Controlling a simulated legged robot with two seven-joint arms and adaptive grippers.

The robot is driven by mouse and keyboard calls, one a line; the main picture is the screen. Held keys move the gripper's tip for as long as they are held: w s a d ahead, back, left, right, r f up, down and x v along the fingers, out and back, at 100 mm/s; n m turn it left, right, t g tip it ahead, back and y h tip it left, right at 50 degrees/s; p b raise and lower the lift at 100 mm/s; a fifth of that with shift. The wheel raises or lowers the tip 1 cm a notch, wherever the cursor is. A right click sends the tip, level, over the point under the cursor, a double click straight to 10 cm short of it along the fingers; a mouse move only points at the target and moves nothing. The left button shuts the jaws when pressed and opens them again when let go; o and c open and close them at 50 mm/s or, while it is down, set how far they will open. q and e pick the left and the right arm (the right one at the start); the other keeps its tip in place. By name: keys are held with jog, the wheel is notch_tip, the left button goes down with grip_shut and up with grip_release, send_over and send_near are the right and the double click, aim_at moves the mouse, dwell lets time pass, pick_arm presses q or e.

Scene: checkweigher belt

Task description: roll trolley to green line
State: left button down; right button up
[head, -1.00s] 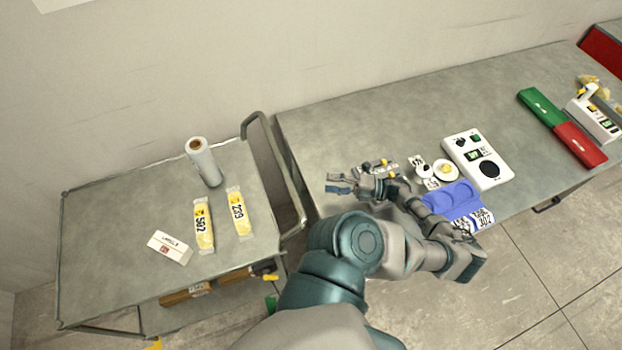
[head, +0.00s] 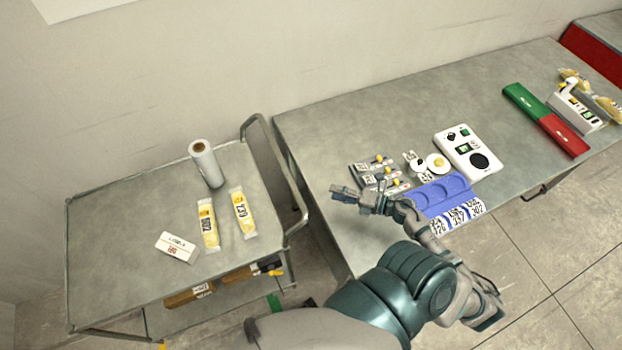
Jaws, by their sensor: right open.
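The grey metal trolley (head: 110,235) stands at the left against the wall. Its tubular push handle (head: 270,165) is on its right side, close to the table's left end. A small green patch (head: 274,302) shows on the floor below the trolley's right end; I cannot tell how far the line runs, as the trolley and my arm hide the floor around it. My right gripper (head: 346,195) is open and empty over the table's front left part, to the right of the handle and apart from it. My left gripper is not in view.
On the trolley are a film roll (head: 206,163), two yellow packs (head: 208,224) and a white box (head: 177,247). The table (head: 330,130) holds a blue tray (head: 440,195), a white scale unit (head: 468,150) and green and red bars. Open floor lies at lower right.

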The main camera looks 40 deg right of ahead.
jog(key=p, duration=0.2)
send_near(290, 180)
jog(key=w+f, duration=0.1)
jog(key=w, duration=0.1)
jog(key=x, duration=0.9)
jog(key=shift+s+a+f, duration=0.1)
jog(key=shift+a+f, duration=0.1)
jog(key=shift+f, duration=0.05)
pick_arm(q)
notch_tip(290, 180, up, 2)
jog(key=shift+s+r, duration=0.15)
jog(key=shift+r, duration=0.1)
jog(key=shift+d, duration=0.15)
pick_arm(e)
jog(key=shift+d, duration=0.2)
jog(key=shift+c, duration=0.3)
jog(key=c, duration=0.8)
grip_shut()
